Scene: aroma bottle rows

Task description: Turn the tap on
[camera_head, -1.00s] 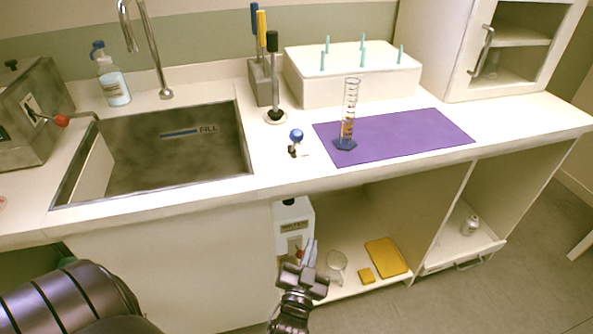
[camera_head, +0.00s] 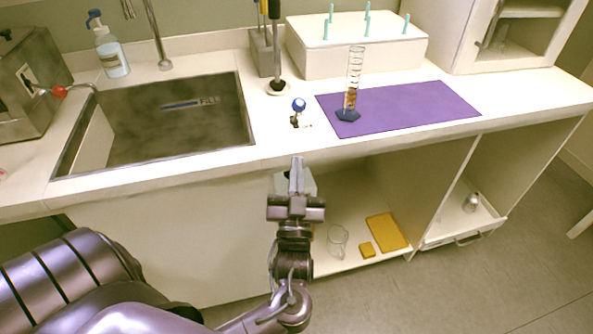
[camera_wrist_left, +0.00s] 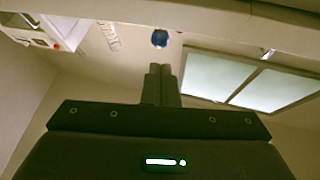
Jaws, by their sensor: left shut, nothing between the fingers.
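The chrome tap spout (camera_head: 154,35) curves over the steel sink (camera_head: 150,125); its top is cut off, and I see no water. A blue ball knob (camera_head: 298,104) on a small dark fitting stands on the counter, right of the sink. The knob also shows in the left wrist view (camera_wrist_left: 160,38), beyond my fingertips. My left gripper (camera_head: 297,162) is shut and empty, pointing at the counter edge below the knob, apart from it. Its closed fingers show in the left wrist view (camera_wrist_left: 160,72). My right gripper is not in view.
A graduated cylinder (camera_head: 354,80) stands on a purple mat (camera_head: 420,105) right of the knob. A steel box (camera_head: 30,85) with a red-knobbed lever sits left of the sink. The counter's front edge lies ahead of my gripper.

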